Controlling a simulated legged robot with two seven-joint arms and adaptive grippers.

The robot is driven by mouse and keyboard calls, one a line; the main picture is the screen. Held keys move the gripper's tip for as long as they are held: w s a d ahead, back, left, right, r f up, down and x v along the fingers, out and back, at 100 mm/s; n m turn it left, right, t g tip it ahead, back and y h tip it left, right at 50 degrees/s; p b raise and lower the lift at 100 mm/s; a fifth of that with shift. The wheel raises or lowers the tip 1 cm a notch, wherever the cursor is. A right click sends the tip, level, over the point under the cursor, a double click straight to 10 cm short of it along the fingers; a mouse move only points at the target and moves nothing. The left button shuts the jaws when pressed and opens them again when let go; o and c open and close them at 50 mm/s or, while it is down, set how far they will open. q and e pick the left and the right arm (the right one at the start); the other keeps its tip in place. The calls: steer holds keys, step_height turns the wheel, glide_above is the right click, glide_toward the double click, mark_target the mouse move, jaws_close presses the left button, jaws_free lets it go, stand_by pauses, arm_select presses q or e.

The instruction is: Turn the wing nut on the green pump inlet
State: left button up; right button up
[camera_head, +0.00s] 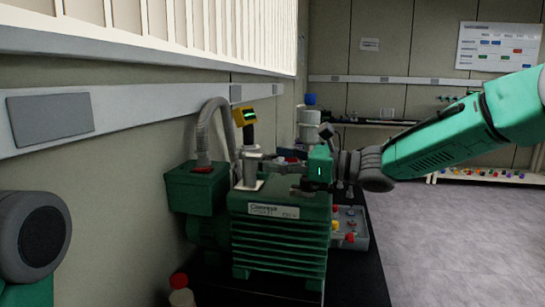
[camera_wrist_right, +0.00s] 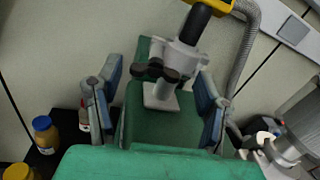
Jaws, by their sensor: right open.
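The green pump (camera_head: 280,235) stands on a dark bench top, with a pale metal inlet (camera_head: 249,172) upright on its top. A yellow-topped gauge (camera_head: 244,117) rises above the inlet. In the right wrist view the inlet (camera_wrist_right: 161,97) stands on the green pump top, and the dark wing nut (camera_wrist_right: 171,75) shows on its side. My right gripper (camera_head: 286,177) is open just right of the inlet. In the right wrist view its two fingers (camera_wrist_right: 157,92) are spread on either side of the inlet and wing nut, apparently apart from them. My left gripper is out of view; only part of that arm shows.
A grey hose (camera_head: 213,120) curves up behind the pump by the wall. A red-capped bottle (camera_head: 181,290) stands in front at left. A grey box with coloured knobs (camera_head: 351,225) sits right of the pump. Open floor lies further right.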

steer(key=shift+w+d, duration=0.15)
steer(key=shift+d, duration=0.05)
steer(key=shift+a, duration=0.9)
steer(key=c, duration=0.5)
steer(key=shift+a, duration=0.3)
steer(key=c, duration=0.7)
steer(key=shift+d+f, duration=0.1)
steer(key=shift+d, duration=0.3)
steer(key=shift+w+m, duration=0.1)
steer(key=shift+m, duration=0.2)
steer(key=shift+a+m+b, duration=0.1)
steer(key=shift+m+b, duration=0.4)
steer(key=shift+b, duration=0.25)
steer(key=shift+f+m+b, duration=0.1)
steer(key=shift+m+b, duration=0.35)
steer(key=shift+m, duration=0.25)
steer(key=shift+m+b, duration=0.35)
steer(key=shift+m, duration=0.75)
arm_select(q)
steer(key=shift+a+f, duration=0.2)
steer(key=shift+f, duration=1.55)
arm_select(e)
steer(key=shift+m, duration=0.9)
